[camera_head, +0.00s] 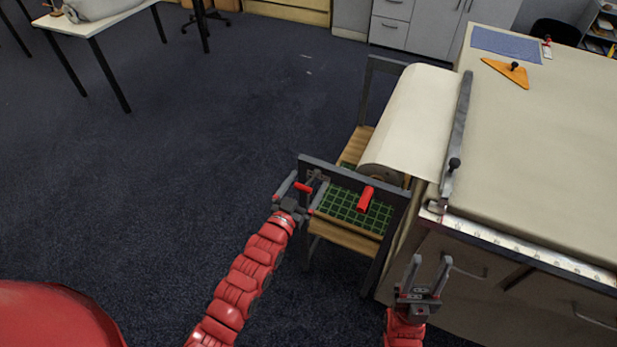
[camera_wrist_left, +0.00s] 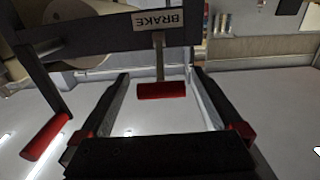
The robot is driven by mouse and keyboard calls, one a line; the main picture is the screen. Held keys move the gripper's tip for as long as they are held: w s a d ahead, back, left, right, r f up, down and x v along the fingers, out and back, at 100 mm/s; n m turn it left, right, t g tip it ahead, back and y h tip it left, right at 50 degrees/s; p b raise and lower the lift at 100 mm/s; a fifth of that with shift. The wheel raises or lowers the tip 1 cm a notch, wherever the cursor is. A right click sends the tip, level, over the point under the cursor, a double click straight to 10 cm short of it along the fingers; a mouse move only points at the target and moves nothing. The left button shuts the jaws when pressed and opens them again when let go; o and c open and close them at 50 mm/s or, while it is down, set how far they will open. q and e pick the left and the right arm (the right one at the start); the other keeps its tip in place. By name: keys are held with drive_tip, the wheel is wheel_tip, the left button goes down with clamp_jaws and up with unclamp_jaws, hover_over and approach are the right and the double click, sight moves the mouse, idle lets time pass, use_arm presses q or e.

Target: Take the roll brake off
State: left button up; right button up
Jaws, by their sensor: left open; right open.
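The brake lever has a red grip (camera_head: 303,187) at the left end of the dark roll stand (camera_head: 340,178). In the left wrist view its red grip (camera_wrist_left: 162,90) and thin stem (camera_wrist_left: 159,57) lie between my open fingers, beside a BRAKE label (camera_wrist_left: 158,20) that reads upside down. My left gripper (camera_head: 310,179) is open around the lever; I cannot tell if either finger touches it. A paper roll (camera_head: 378,170) sits in the stand, with its sheet (camera_head: 415,115) running onto the table. My right gripper (camera_head: 432,259) is open and empty in front of the table's near corner.
A second red handle (camera_head: 366,199) sticks out from the stand, and it also shows in the left wrist view (camera_wrist_left: 46,137). A green gridded mat (camera_head: 345,199) lies on the stand's wooden shelf. A metal bar (camera_head: 458,130) crosses the sheet.

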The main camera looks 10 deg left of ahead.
use_arm(q)
drive_tip(key=shift+x, duration=1)
drive_tip(key=shift+a+f, duration=0.1)
clamp_jaws()
